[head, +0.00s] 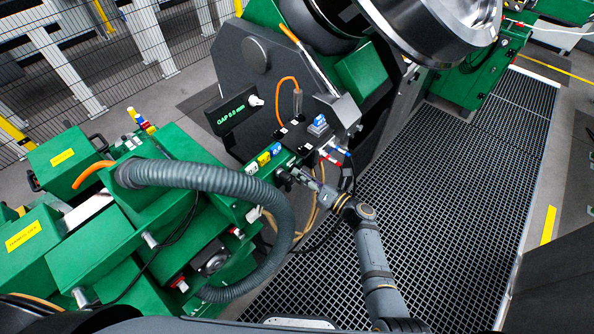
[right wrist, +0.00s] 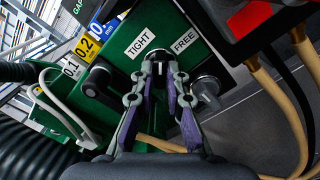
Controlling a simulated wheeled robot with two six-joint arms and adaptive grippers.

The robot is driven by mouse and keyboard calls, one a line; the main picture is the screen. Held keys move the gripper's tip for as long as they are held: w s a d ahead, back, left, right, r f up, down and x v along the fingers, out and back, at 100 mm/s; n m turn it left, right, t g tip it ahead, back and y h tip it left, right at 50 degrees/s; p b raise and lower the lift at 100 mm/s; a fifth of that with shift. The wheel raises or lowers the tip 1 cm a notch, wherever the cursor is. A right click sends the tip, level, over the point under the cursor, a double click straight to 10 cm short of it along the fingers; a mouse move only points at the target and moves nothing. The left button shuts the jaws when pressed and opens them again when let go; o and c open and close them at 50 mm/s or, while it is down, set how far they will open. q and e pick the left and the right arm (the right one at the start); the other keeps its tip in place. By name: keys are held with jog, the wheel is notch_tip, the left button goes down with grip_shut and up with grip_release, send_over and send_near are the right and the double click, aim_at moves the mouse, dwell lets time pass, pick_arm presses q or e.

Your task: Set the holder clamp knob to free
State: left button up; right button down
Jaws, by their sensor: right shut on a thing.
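The green holder panel (right wrist: 150,20) fills the top of the right wrist view. It carries a white TIGHT label (right wrist: 141,40) and, to its right, a white FREE label (right wrist: 185,41). My right gripper (right wrist: 161,72) is at the panel just below and between these labels, its fingers shut on the clamp knob. The fingers and their tips hide most of the knob, so I cannot tell which label it points to. In the head view my right gripper (head: 298,175) reaches the green panel's front end from the lower right. My left gripper is not in view.
A black handle (right wrist: 97,82) sticks out left of my fingers, and a metal-ended peg (right wrist: 208,86) close on their right. Tan hoses (right wrist: 280,100) hang at the right. A thick grey hose (head: 215,180) arches at left. Grating floor (head: 440,210) is open at right.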

jog(key=m+p, duration=0.3)
jog(key=m, duration=0.1)
jog(key=shift+m, duration=0.3)
dwell(0.3)
